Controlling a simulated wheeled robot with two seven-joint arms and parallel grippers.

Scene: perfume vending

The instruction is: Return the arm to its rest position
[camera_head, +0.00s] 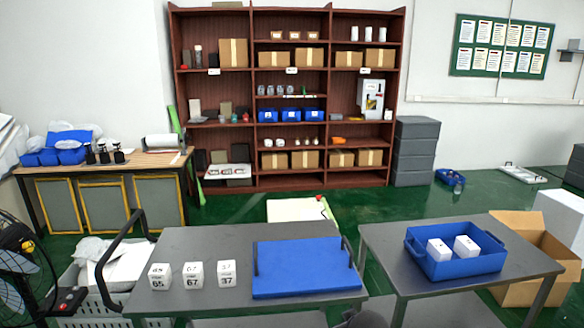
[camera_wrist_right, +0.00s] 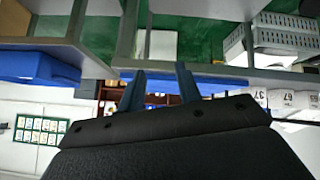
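My right gripper (camera_wrist_right: 160,84) shows in the right wrist view, which looks upside down. Its two dark fingers stand apart with nothing held between them. Blue surface of the flat tray (camera_wrist_right: 222,82) lies behind the fingers, and it also shows in the head view (camera_head: 300,268) on the left grey table. A dark rounded shape at the bottom edge of the head view may be part of my right arm. My left gripper is in neither view.
Three white numbered boxes (camera_head: 194,275) stand on the left grey table (camera_head: 205,242). A blue bin (camera_head: 462,264) with two white boxes sits on the right grey table (camera_head: 383,236). A cardboard box (camera_head: 537,232) stands at right. Green floor separates the tables from the shelf (camera_head: 290,183).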

